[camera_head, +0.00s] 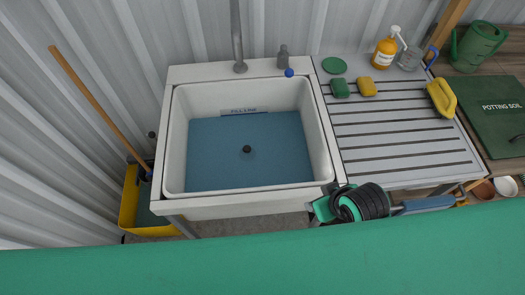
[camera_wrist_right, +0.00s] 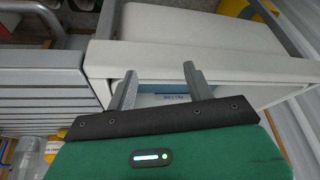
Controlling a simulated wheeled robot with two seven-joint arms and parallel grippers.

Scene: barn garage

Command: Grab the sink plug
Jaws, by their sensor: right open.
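The white sink (camera_head: 180,140) holds blue water. A small dark round knob (camera_head: 247,149), which looks like the sink plug, shows near the middle of the blue area. I cannot tell how far it stands out of the water. My right gripper (camera_head: 322,200) is at the sink's front right corner, outside the basin and apart from the plug. In the right wrist view my right gripper (camera_wrist_right: 160,72) has its two fingers spread with nothing between them, facing the sink's edge (camera_wrist_right: 200,58). The plug is not visible there. My left gripper is not in view.
A tap pipe (camera_head: 237,40) rises behind the sink. The slatted drainboard (camera_head: 400,135) at right carries a green disc (camera_head: 334,65), two sponges, a yellow brush (camera_head: 442,98) and a soap bottle (camera_head: 384,53). A yellow bucket (camera_head: 130,200) with a mop stands left. The space above the basin is clear.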

